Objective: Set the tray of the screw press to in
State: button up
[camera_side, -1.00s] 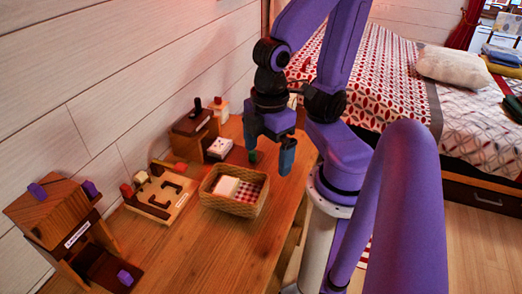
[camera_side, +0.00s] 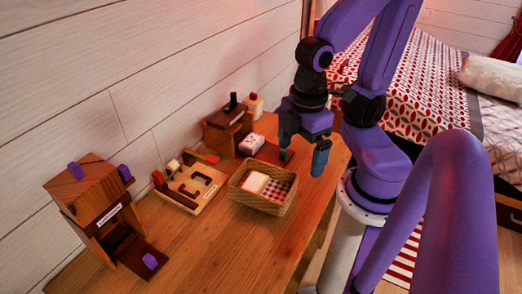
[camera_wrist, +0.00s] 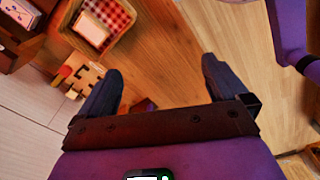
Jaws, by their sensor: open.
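Two wooden units could be the screw press; I cannot read their labels. The near left unit (camera_side: 92,196) has purple knobs on top and a dark tray (camera_side: 128,256) with a purple knob, extending from its low front. The back unit (camera_side: 222,128) is dark wood with an upright black handle. My gripper (camera_side: 303,148) is open and empty, above the table's right side near that green piece. It is also open in the wrist view (camera_wrist: 161,68).
A wicker basket (camera_side: 252,200) with a checked cloth stands mid-table. A light wooden board with dark pieces (camera_side: 197,186) lies between it and the left unit. The wall bounds the table behind. The front of the table (camera_side: 215,255) is clear.

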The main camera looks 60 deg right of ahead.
jog(key=c, duration=0.5)
jog(key=shift+w, duration=0.3)
jog(key=c, duration=0.5)
jog(key=shift+o, duration=0.2)
jog(key=w+d+f+m+g+h, duration=0.1)
jog(key=w+d+m, duration=0.2)
jog(key=w, duration=0.5)
jog(key=w+d+f+m+g+h, duration=0.1)
jog(key=w+d+f+m, duration=0.2)
jog(key=w, duration=0.5)
jog(key=w+d+f+m+g, duration=0.15)
jog(key=w+d+m, duration=0.3)
jog(key=d, duration=0.55)
jog(key=d+f+m+g+y, duration=0.15)
jog(key=d+f, duration=0.35)
jog(key=d, duration=0.5)
jog(key=shift+m, duration=0.3)
jog(key=x, duration=1.6)
jog(key=shift+w+d+f, duration=0.1)
jog(key=shift+w+f, duration=0.15)
jog(key=shift+f, duration=0.25)
